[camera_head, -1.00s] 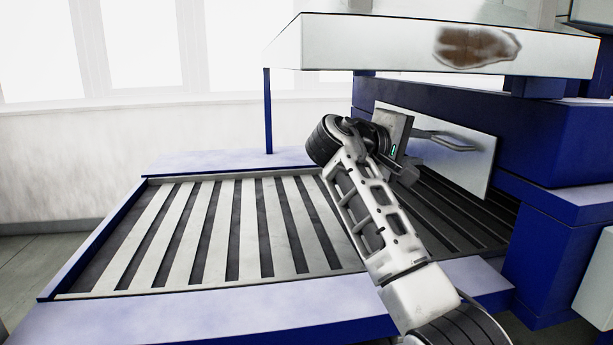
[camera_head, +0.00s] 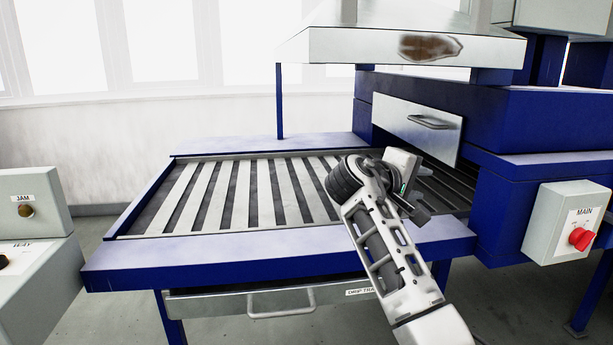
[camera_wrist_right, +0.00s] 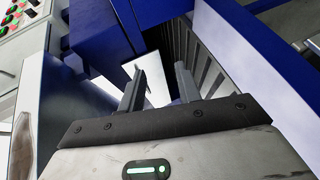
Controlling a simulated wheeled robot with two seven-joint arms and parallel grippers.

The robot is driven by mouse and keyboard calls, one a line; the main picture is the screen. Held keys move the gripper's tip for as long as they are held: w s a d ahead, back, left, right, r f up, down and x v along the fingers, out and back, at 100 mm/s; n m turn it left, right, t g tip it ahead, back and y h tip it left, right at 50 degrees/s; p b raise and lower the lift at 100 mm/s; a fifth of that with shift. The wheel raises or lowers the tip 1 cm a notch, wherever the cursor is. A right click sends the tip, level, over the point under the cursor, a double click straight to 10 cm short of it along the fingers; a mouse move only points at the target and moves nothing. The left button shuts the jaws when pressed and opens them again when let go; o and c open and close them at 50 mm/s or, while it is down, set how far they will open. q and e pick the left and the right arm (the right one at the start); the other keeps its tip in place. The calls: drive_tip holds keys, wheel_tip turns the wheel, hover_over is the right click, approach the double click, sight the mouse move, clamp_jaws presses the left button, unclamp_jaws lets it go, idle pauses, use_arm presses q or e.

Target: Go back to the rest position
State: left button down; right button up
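My right arm reaches up from the bottom right of the head view, and my right gripper (camera_head: 424,214) is over the right front part of the slatted bed (camera_head: 240,192), largely turned away. In the right wrist view the two fingers of my right gripper (camera_wrist_right: 159,76) stand apart with nothing between them. A white panel and part of the blue frame show beyond the fingertips. My left gripper is in neither view.
A blue machine (camera_head: 490,115) with a handled white panel (camera_head: 415,125) stands behind. A hood (camera_head: 400,48) overhangs the bed. A red MAIN switch (camera_head: 579,238) is at right, a JAM box (camera_head: 30,205) at left.

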drive_tip(key=s+f+n+y, duration=0.1)
drive_tip(key=s+f+y, duration=0.15)
drive_tip(key=f, duration=0.75)
drive_tip(key=s+f+y, duration=0.1)
drive_tip(key=f+y, duration=0.2)
drive_tip(key=f, duration=0.7)
drive_tip(key=s+a+f+y, duration=0.3)
drive_tip(key=s+f+y, duration=0.1)
drive_tip(key=s+f, duration=0.85)
drive_tip(key=s+a+f+m+y, duration=0.1)
drive_tip(key=s+f+m+y, duration=0.1)
drive_tip(key=s, duration=0.8)
drive_tip(key=s+a+f+m+t+y, duration=0.1)
drive_tip(key=s+a+f+m+y, duration=0.1)
drive_tip(key=s, duration=0.7)
drive_tip(key=shift+s+a+f+m+y, duration=0.15)
drive_tip(key=shift+s+f+m+y, duration=0.3)
drive_tip(key=shift+y, duration=0.2)
drive_tip(key=shift+o, duration=0.3)
drive_tip(key=shift+w+a, duration=0.1)
